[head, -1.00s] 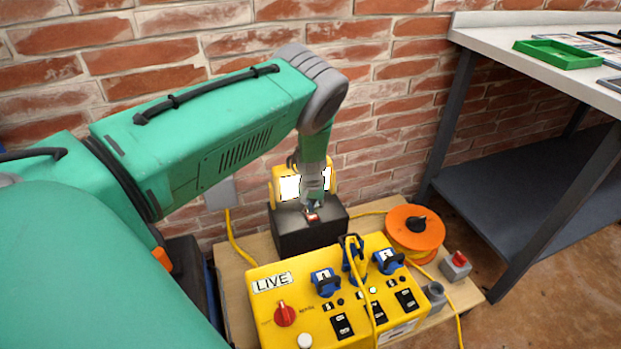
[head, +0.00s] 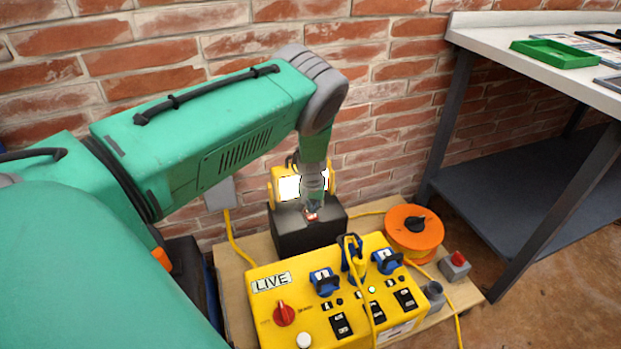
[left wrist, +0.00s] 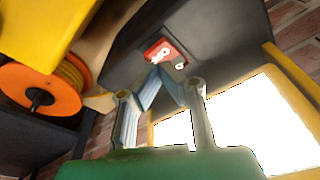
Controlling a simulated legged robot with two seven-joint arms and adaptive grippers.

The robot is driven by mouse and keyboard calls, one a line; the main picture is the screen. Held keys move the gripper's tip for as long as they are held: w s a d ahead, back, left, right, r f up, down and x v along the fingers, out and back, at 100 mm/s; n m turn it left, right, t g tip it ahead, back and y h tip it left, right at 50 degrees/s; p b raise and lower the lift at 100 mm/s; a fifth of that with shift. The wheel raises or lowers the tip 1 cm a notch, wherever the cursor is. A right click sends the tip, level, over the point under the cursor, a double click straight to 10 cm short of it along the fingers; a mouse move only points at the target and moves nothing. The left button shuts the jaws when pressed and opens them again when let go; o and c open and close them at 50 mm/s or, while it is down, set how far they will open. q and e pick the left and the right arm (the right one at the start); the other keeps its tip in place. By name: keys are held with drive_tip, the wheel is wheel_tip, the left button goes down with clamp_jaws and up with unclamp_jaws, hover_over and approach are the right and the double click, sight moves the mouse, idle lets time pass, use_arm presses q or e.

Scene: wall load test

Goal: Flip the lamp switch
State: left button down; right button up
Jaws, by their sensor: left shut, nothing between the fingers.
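The work lamp has a yellow frame and a bright white face (head: 289,188); it stands behind a black box (head: 290,240) by the brick wall. A small red rocker switch (head: 312,217) sits on top of the box. My left gripper (head: 314,210) points down at the switch and partly hides it. In the left wrist view, the gripper (left wrist: 161,72) is shut and empty, its fingertips at the edge of the red switch (left wrist: 162,52). I cannot tell whether they touch it. The lamp face (left wrist: 275,122) shows white at the right. My right gripper is not in view.
A yellow "LIVE" power box (head: 262,312) with blue plugs and a red knob stands in front of the black box. A workbench (head: 490,38) stands at the right.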

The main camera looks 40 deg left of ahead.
sight(312, 217)
use_arm(q)
drive_tip(key=shift+a+f, duration=0.1)
drive_tip(key=shift+f, duration=1.3)
idle(0.4)
drive_tip(key=shift+r+p, duration=2.65)
drive_tip(key=shift+r, duration=0.9)
drive_tip(key=shift+f, duration=0.1)
